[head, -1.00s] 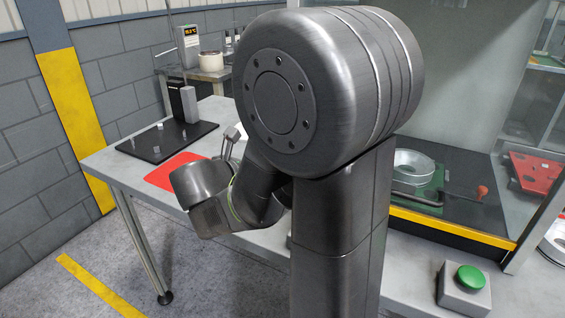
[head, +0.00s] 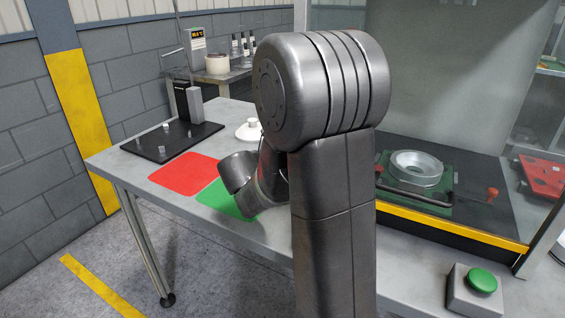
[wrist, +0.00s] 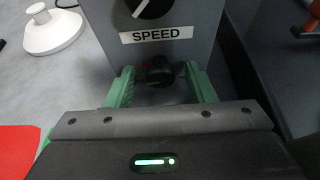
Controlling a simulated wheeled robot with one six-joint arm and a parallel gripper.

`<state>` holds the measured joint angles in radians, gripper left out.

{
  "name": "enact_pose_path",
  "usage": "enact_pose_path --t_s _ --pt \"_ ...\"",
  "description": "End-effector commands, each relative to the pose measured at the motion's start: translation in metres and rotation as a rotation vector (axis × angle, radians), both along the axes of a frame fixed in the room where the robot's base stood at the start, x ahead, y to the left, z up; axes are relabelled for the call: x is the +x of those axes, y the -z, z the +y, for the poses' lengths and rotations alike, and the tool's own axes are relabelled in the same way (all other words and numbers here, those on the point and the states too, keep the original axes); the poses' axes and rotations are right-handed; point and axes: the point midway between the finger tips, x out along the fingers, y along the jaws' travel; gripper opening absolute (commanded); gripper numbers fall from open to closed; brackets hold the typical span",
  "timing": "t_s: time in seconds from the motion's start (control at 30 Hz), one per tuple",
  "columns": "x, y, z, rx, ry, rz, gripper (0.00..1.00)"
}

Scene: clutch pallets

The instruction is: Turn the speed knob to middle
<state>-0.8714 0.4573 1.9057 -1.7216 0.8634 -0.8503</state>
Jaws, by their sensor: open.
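A grey box (wrist: 212,22) with a white SPEED label (wrist: 157,35) stands ahead in the wrist view. A round black knob (wrist: 150,8) with a white pointer line sits just above the label. It is cut off by the top edge, so its full setting is hard to read. Below the label is a smaller dark knob-like part (wrist: 158,72) with a reddish spot. My gripper (wrist: 163,80) is open, its green fingers on either side of this lower part, with gaps showing. In the head view my arm hides the box and my fingers.
A white round-based object (head: 248,131) stands left of the box. Red (head: 183,172) and green (head: 222,199) mats lie on the table. A black plate (head: 160,142) is at the far left. A fixture with a metal ring (head: 416,168) and a green button (head: 482,281) are right.

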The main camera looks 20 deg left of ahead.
Motion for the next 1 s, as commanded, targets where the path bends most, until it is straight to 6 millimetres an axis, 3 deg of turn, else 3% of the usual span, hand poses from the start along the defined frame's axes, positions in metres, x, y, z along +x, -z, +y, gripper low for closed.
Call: enact_pose_path --t_s 0.1,0.3,0.33,1.0 --pt "-0.0002 -0.0001 0.0001 0.000 0.000 0.000 0.47" --pt "-0.0003 -0.0001 0.0001 0.000 0.000 0.000 0.08" --pt "-0.0004 -0.0002 0.0001 0.000 0.000 0.000 0.06" --pt "-0.0006 -0.0001 -0.0010 0.132 0.000 -0.010 0.06"
